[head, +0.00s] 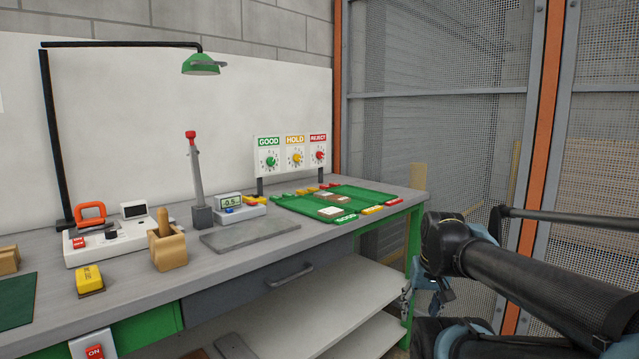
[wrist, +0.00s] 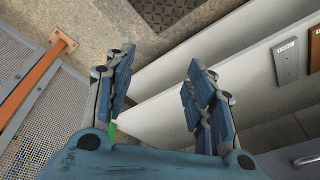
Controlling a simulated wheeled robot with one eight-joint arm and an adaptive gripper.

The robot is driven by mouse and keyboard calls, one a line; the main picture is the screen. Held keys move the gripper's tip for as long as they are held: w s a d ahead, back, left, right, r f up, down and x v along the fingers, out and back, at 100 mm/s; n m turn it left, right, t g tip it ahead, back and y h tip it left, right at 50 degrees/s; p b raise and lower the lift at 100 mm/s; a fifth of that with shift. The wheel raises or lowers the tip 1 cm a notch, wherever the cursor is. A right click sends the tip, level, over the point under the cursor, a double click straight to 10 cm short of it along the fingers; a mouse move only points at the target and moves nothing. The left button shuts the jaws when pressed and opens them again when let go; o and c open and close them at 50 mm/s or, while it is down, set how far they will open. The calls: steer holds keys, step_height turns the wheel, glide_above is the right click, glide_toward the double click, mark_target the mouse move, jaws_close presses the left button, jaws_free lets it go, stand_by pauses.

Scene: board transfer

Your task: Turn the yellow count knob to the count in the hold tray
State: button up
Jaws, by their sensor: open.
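The yellow count knob (head: 296,158) sits under the HOLD label on a white panel (head: 281,142) at the back of the bench, between a green GOOD knob (head: 271,161) and a red REJECT knob (head: 320,155). Its pointer setting is too small to read. My gripper (wrist: 158,100) is open and empty, low beside the bench's right end, away from the knob.
A grey slab (head: 250,234), a small display reading about -0.5 (head: 231,202) and a red-topped lever press (head: 194,175) stand left of the mat. A lamp (head: 201,65) overhangs the bench. A mesh fence (head: 440,130) stands to the right. Shelves (wrist: 200,60) lie close to my gripper.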

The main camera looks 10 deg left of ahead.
steer(key=w+a+r+m+t+y, duration=0.1)
steer(key=w+a+r+m+y, duration=0.2)
steer(key=w+a+r, duration=0.3)
steer(key=w+a+r+m+t+y, duration=0.2)
steer(key=w+a+r, duration=0.5)
steer(key=w, duration=0.6)
steer(key=w+a+r+m+t+y, duration=0.1)
steer(key=w+a+r+m+y, duration=0.2)
steer(key=w, duration=0.7)
steer(key=shift+w+a+r+m+t+y, duration=0.2)
steer(key=shift+a+r+m, duration=0.4)
steer(key=shift+a+r, duration=0.45)
steer(key=shift+w+a+r+m+t+y, duration=0.1)
steer(key=shift+a+r+m+y, duration=0.1)
steer(key=shift+a+r+m, duration=0.65)
steer(key=w+a+r+m+t+y, duration=0.1)
steer(key=w+a+r+m, duration=0.15)
steer(key=w, duration=0.35)
steer(key=w+a+r+m+t+y, duration=0.1)
steer(key=w+a+r+m, duration=0.15)
steer(key=w, duration=0.25)
steer(key=m+t+y, duration=0.1)
steer(key=m+t, duration=0.3)
steer(key=m, duration=0.4)
glide_toward(299, 159)
steer(key=x, duration=0.8)
steer(key=shift+a, duration=0.15)
steer(key=c, duration=1.1)
